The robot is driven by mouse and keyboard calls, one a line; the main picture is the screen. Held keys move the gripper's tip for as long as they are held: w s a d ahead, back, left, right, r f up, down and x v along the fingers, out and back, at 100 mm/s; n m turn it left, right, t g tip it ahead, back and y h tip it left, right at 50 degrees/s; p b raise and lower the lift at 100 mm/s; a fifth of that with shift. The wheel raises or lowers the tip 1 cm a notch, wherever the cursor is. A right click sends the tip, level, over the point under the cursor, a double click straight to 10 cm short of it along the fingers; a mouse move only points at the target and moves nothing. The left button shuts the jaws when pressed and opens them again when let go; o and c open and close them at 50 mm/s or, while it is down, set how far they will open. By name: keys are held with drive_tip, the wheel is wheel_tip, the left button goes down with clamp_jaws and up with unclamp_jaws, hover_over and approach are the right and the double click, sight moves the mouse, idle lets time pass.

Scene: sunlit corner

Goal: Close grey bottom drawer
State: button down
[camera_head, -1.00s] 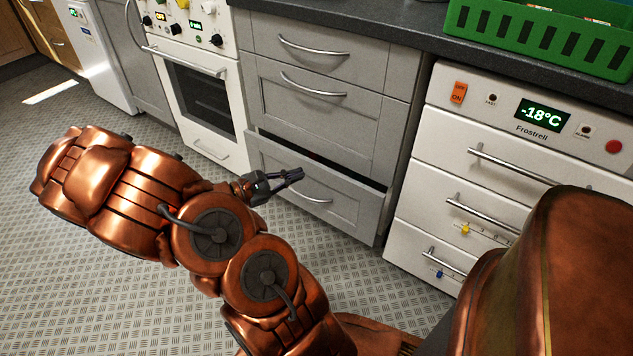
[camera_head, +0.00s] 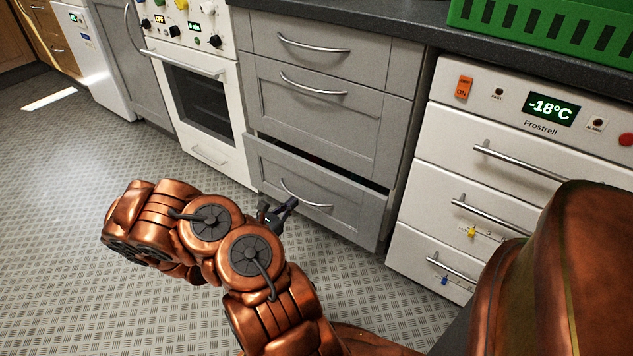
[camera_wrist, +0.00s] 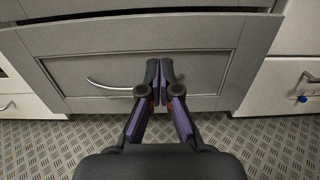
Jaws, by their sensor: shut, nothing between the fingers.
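The grey bottom drawer (camera_head: 345,210) is the lowest front of the grey cabinet. It stands out a little, with a dark gap along its top edge. Its curved metal handle (camera_head: 306,197) runs across the front. My gripper (camera_head: 288,205) is in front of the drawer, near the handle. I cannot tell whether the fingertips touch the panel.
Two grey drawers (camera_head: 325,115) above look shut. A white oven (camera_head: 203,100) stands to the left and a white freezer (camera_head: 480,180) to the right. A green crate (camera_head: 560,35) sits on the dark worktop. The metal-patterned floor (camera_head: 50,200) at left is clear.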

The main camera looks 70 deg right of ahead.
sight(321, 175)
drive_tip(key=b+x, duration=0.4)
drive_tip(key=x, duration=0.9)
drive_tip(key=shift+s+b, duration=0.1)
drive_tip(key=shift+b, duration=0.25)
drive_tip(key=shift+d+r, duration=0.1)
